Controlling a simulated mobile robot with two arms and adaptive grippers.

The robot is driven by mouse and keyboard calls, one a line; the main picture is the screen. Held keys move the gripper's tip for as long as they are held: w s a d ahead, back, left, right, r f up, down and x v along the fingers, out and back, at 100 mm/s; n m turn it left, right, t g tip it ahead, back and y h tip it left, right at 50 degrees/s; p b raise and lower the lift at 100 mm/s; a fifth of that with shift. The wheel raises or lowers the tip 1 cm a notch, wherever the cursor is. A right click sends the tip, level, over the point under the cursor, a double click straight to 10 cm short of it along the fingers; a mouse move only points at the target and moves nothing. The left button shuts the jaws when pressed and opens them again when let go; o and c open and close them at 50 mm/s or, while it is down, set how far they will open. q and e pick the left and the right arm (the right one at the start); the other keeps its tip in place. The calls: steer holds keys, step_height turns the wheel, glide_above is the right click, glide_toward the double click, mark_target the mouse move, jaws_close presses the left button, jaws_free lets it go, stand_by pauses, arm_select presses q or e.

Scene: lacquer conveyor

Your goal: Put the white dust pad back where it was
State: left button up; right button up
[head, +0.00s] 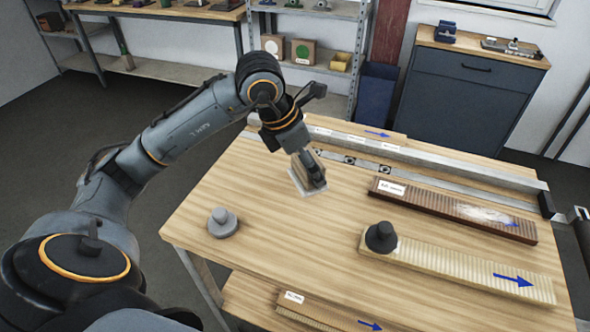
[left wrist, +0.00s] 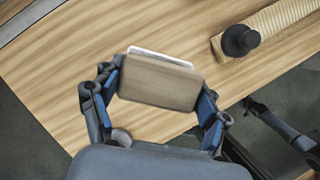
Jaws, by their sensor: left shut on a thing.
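The white dust pad (head: 313,192) is a flat white layer under a wooden block (head: 316,165). My left gripper (head: 309,172) is shut on the block, its fingers on two opposite sides. In the left wrist view the block (left wrist: 160,82) sits between the fingertips, with the white pad edge (left wrist: 160,56) along its far side. The pad is over bare tabletop (head: 265,190); I cannot tell whether it touches. A grey knobbed piece (head: 222,223) stands at the table's left. A black knobbed piece (head: 381,238) stands on the left end of a pale ribbed strip (head: 450,262).
A dark brown strip (head: 450,205) with a white label and a pale dusty patch lies behind the pale strip. A metal rail (head: 430,160) runs along the back. Another ribbed strip (head: 320,312) is on the lower shelf. Tabletop between the grey piece and pale strip is clear.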

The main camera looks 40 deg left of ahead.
arm_select(q)
steer(key=w+a+f, duration=0.1)
steer(key=f, duration=0.1)
steer(key=w+a+f+p, duration=0.1)
steer(key=w+a+f, duration=0.2)
steer(key=a+f, duration=0.1)
steer(key=shift+w+a+f+p, duration=0.1)
steer(key=shift+w+a+p, duration=0.1)
steer(key=shift+w+p, duration=0.1)
steer(key=f, duration=0.1)
steer(key=f+p, duration=0.1)
steer(key=f, duration=0.1)
steer(key=shift+w+a+f+p, duration=0.1)
steer(key=shift+w+a+p, duration=0.1)
steer(key=shift+a+p, duration=0.1)
steer(key=shift+f, duration=0.5)
steer(key=o, duration=1.1)
arm_select(e)
steer(key=r, duration=0.3)
steer(key=shift+a+r, duration=0.2)
steer(key=shift+a, duration=0.1)
